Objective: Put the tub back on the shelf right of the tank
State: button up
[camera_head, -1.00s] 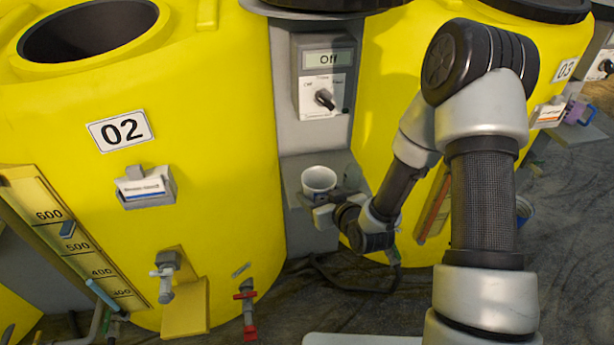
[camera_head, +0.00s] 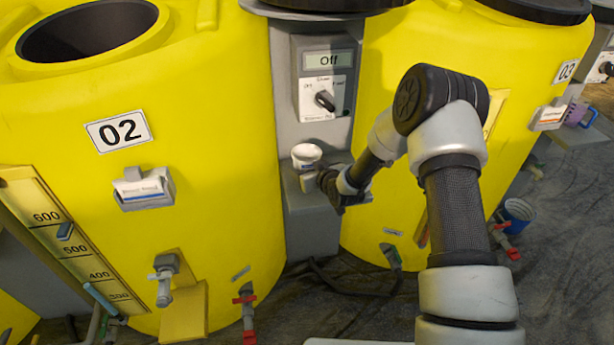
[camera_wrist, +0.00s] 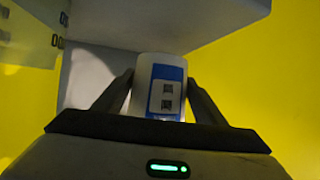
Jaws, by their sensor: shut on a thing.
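The tub (camera_head: 306,154) is small and white and stands upright in the head view, at the grey column between tank 02 and the tank to its right. In the wrist view the tub (camera_wrist: 160,88) has a blue and white label facing the camera. My gripper (camera_head: 314,180) is shut on it, with one finger on each side. The grey shelf (camera_head: 296,200) right of tank 02 (camera_head: 200,120) is just below the tub and partly hidden by it and my gripper. I cannot tell whether the tub touches the shelf.
Above the shelf is a control box with a knob (camera_head: 325,100) and a display reading "Off". The yellow tank 03 (camera_head: 400,60) stands close on the right. A blue bucket (camera_head: 517,214) and a side shelf with a purple mug (camera_head: 578,113) are farther right.

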jog(key=shift+w+f, duration=0.2)
jog(key=shift+f, duration=1.5)
jog(key=shift+b, duration=0.3)
jog(key=shift+f, duration=0.2)
jog(key=o, duration=1.4)
jog(key=shift+c, duration=0.2)
jog(key=shift+r, duration=0.1)
